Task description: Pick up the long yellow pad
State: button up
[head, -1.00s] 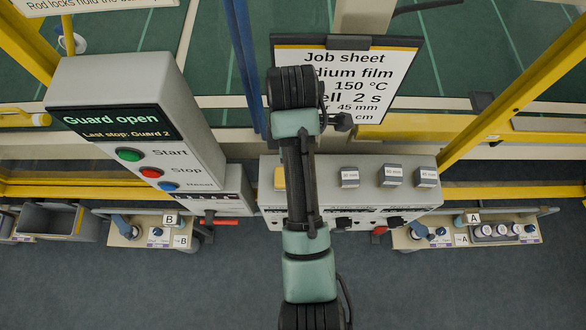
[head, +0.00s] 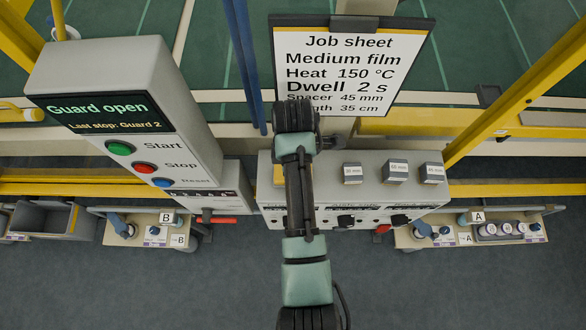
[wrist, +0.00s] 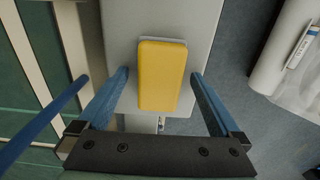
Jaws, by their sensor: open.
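The long yellow pad (wrist: 162,76) lies on the grey top of a console, its long side running up and down in the wrist view. In the head view only a sliver of the yellow pad (head: 278,174) shows, left of my arm, which hides the rest. My gripper (wrist: 160,73) is open and empty. Its two blue fingers stand either side of the pad with a gap on each side. How high the fingertips are above the console top I cannot tell.
Several grey spacer blocks (head: 394,171) stand on the console (head: 330,205) to the right. A job sheet (head: 350,72) stands behind it. A control box (head: 125,110) reading "Guard open" is at left. In the wrist view a white roll (wrist: 285,60) lies at right.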

jog(key=c, duration=1.4)
jog(key=shift+r, duration=0.5)
notch_tip(320, 180, up, 9)
jog(key=shift+p, duration=0.7)
jog(key=o, duration=0.9)
jog(key=shift+c, duration=0.2)
jog(key=c, duration=0.7)
